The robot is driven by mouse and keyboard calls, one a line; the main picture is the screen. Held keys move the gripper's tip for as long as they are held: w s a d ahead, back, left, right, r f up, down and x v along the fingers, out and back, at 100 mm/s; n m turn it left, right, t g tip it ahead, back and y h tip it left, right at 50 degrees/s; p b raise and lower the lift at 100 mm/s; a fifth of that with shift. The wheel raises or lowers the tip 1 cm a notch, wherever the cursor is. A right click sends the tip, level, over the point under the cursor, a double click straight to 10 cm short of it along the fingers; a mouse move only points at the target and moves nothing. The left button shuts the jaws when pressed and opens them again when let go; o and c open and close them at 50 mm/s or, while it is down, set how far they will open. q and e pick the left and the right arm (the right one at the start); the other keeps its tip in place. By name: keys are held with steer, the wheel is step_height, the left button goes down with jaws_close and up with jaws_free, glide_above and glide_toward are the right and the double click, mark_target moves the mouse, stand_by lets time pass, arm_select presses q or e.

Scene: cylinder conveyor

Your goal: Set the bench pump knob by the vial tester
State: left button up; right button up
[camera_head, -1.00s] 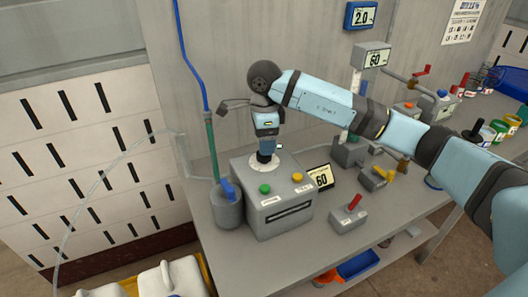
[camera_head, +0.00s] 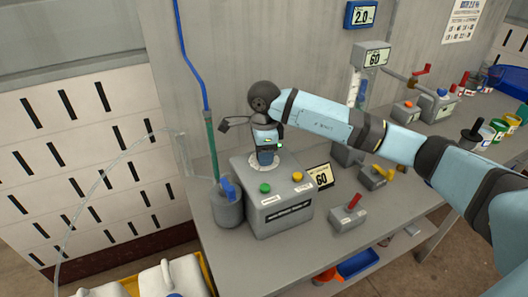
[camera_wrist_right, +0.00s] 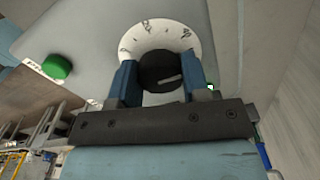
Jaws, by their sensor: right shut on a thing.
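The pump is a grey box (camera_head: 285,219) on the bench, with a green button (camera_head: 265,188), a yellow button (camera_head: 297,177) and a dark slot in front. Its black knob (camera_wrist_right: 161,71) sits in the middle of a white marked dial (camera_wrist_right: 184,38) in the right wrist view. A light line on the knob's face points to the right. My right gripper (camera_wrist_right: 157,78) has a blue finger on each side of the knob and is shut on it. In the head view the gripper (camera_head: 265,160) comes down over the dial and hides the knob. My left gripper is not in view.
A card reading 60 (camera_head: 321,175) stands beside the pump. A display reading 60 (camera_head: 372,56) and a blue display reading 2.0 (camera_head: 361,14) are behind. A red-lever box (camera_head: 348,214) stands at right, a grey canister (camera_head: 227,206) at left.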

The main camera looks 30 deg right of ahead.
steer(key=shift+m, duration=0.3)
steer(key=m+b, duration=0.1)
steer(key=m, duration=1)
steer(key=shift+m+b, duration=0.3)
steer(key=shift+m, duration=1.9)
steer(key=o, duration=0.9)
steer(key=shift+o, duration=0.2)
